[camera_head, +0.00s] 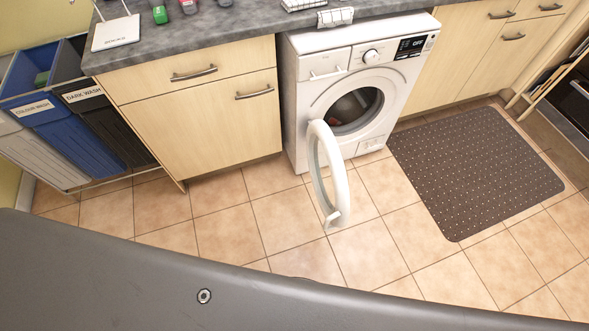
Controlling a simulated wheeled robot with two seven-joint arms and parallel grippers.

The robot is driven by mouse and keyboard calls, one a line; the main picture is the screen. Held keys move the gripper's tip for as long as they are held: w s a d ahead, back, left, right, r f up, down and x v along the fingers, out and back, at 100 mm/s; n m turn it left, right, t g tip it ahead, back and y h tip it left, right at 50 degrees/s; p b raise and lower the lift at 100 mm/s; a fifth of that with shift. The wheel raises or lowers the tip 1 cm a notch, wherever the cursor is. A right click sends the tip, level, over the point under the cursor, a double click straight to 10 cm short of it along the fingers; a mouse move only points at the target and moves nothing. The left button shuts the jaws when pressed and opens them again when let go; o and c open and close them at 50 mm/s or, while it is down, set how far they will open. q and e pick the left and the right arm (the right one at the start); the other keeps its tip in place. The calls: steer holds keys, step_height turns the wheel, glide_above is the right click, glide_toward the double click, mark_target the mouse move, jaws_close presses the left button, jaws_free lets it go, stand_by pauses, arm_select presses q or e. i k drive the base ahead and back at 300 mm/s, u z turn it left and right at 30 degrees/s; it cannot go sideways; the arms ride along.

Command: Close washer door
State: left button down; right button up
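A white front-loading washer (318,80) stands under the grey countertop in the middle of the head view. Its round door (340,187) is wide open, swung out toward me on the left side of the opening. The door's rim faces me nearly edge-on. The drum opening (357,108) is exposed, with something dark and reddish inside that I cannot make out. The detergent drawer looks shut and the display is lit. Neither of my grippers is in view.
A dark dotted mat (474,172) lies on the tiled floor to the right of the open door. Wooden cabinets (204,122) flank the washer. Labelled laundry bins (62,120) stand at the left. Tiled floor in front of the washer is clear.

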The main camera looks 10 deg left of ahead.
mark_target(337, 216)
steer(key=i, duration=0.5)
steer(key=z, duration=1.65)
steer(key=k, duration=0.75)
steer(key=u, duration=1.35)
